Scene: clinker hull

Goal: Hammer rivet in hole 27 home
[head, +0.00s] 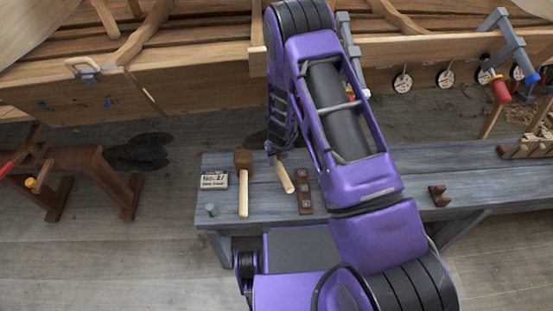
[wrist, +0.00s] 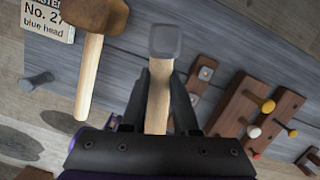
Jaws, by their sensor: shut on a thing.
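A hammer with a grey metal head (wrist: 165,42) and a pale wooden handle (wrist: 158,90) is between the jaws of my gripper (wrist: 155,108) in the wrist view. The jaws are shut on its handle. In the head view my gripper (head: 277,152) is over the bench, with the handle (head: 286,179) slanting out below it and the hammer's head hidden. I cannot tell whether the hammer touches the bench. A card (wrist: 47,20) reads "No. 27 blue head".
A wooden mallet (head: 243,165) lies on the grey bench (head: 400,178) left of my gripper. A grey metal piece (head: 210,209) stands at the bench's left end. Racks with coloured pegs (wrist: 258,105) are at right. Clamps (head: 500,90) and round discs (head: 402,81) are along the hull.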

